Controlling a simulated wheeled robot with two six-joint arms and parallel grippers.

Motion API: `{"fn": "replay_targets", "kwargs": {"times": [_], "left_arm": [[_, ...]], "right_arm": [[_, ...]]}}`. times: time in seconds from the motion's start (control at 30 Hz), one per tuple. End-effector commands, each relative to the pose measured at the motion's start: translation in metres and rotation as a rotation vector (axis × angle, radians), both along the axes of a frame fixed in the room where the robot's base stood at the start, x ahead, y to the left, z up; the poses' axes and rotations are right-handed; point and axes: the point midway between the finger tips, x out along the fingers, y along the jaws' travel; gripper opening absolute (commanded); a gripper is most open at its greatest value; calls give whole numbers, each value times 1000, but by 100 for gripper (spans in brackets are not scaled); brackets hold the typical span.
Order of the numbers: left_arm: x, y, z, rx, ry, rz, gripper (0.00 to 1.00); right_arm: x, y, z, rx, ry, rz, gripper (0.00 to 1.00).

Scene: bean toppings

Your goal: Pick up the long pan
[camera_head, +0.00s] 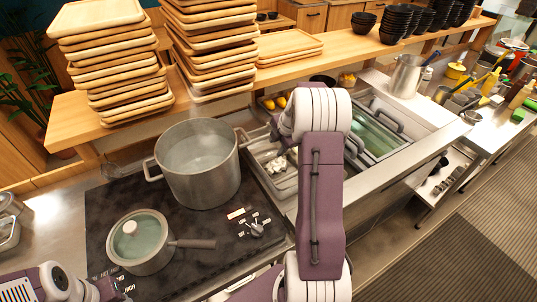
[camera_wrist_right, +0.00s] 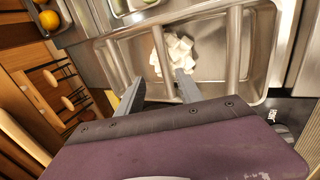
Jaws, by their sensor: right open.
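The frames do not settle which vessel is the long pan. A rectangular metal pan (camera_head: 284,187) with white cubes (camera_head: 280,163) in it sits right of the stove. In the right wrist view this pan (camera_wrist_right: 208,66) lies under my right gripper (camera_wrist_right: 160,90), whose two fingers are apart and empty, close to the white cubes. In the head view my right arm hides part of the pan and most of the gripper. A lidded saucepan (camera_head: 142,254) with a long handle stands on the stove. My left arm shows at the lower left; its fingers are not clear.
A large steaming pot (camera_head: 197,168) stands on the black stove (camera_head: 97,215) behind the saucepan. A shelf (camera_head: 75,121) with stacked wooden trays (camera_head: 112,65) runs along the back. A metal pitcher (camera_head: 406,76) and a glass-lidded compartment (camera_head: 376,136) are at the right.

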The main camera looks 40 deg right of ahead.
Motion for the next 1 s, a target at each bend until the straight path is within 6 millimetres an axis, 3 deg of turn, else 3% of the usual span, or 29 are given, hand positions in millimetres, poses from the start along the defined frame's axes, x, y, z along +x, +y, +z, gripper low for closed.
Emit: {"fn": "replay_targets", "kwargs": {"times": [0.2, 0.37, 0.63, 0.9, 1.0], "left_arm": [[0, 0, 12, 0, 0, 0, 40], [0, 0, 14, 0, 0, 0, 40], [0, 0, 33, 0, -1, 0, 40], [0, 0, 32, 0, 0, 0, 40], [0, 0, 32, 0, 0, 0, 40]], "right_arm": [[12, 0, -28, 4, 4, 0, 43], [14, -1, -34, 2, 3, 1, 43], [29, -3, -74, 2, 4, 1, 43], [31, -3, -80, 1, 2, 0, 43], [31, -3, -80, 1, 2, 0, 16]]}}
